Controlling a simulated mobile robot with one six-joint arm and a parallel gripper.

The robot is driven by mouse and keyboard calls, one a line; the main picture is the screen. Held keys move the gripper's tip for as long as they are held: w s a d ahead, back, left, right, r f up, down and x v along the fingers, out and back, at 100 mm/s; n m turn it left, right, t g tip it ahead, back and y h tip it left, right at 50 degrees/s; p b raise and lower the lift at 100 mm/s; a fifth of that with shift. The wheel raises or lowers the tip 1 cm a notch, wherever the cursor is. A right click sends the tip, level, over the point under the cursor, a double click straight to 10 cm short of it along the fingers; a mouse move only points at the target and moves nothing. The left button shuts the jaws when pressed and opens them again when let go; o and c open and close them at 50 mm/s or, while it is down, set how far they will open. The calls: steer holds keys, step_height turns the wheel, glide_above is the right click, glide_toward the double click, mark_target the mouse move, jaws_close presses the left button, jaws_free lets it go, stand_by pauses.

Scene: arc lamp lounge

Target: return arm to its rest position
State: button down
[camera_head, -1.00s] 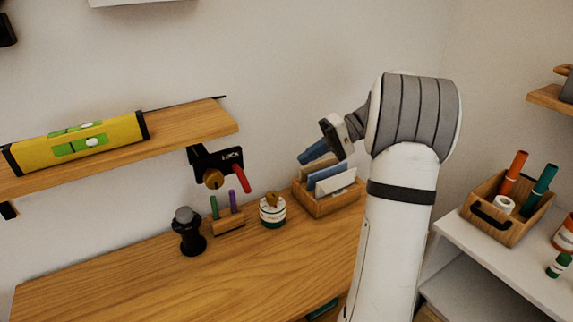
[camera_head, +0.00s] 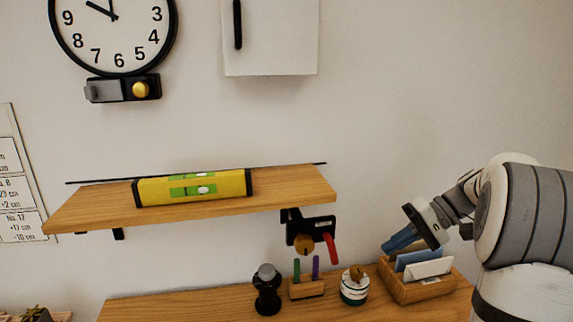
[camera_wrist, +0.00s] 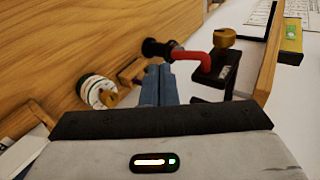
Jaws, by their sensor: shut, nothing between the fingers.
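My gripper (camera_head: 401,241) is at the right in the head view, its blue fingers pointing left and down, above the wooden letter holder (camera_head: 421,289). In the wrist view the blue fingers (camera_wrist: 159,82) are together with nothing between them. Beyond them in that view are a red lever (camera_wrist: 192,60) and a brass knob (camera_wrist: 224,37) on a black lock bracket. The bracket (camera_head: 311,229) hangs under the wall shelf's right end in the head view. My arm comes in from the right edge.
A yellow spirit level (camera_head: 193,188) lies on the wall shelf (camera_head: 288,193). Below, on the wooden desk (camera_head: 200,309), stand a black stamp-like object (camera_head: 267,293), a pen block (camera_head: 307,288) and a striped round pot (camera_head: 354,289). A clock (camera_head: 117,30) and white cabinet (camera_head: 270,40) are above.

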steer(key=s+a+f+t+h, duration=0.1)
steer(key=s+a+f+h, duration=0.1)
steer(key=s, duration=0.4)
steer(key=s+a+f+h+p, duration=0.1)
steer(key=s+a+f+h, duration=0.1)
steer(key=s+a+h, duration=0.3)
steer(key=s+a+f+t+h, duration=0.1)
steer(key=s+a+f+h, duration=0.1)
steer(key=s, duration=0.6)
steer(key=shift+a+t+h, duration=0.3)
steer(key=shift+a+h, duration=0.4)
steer(key=shift+a, duration=0.35)
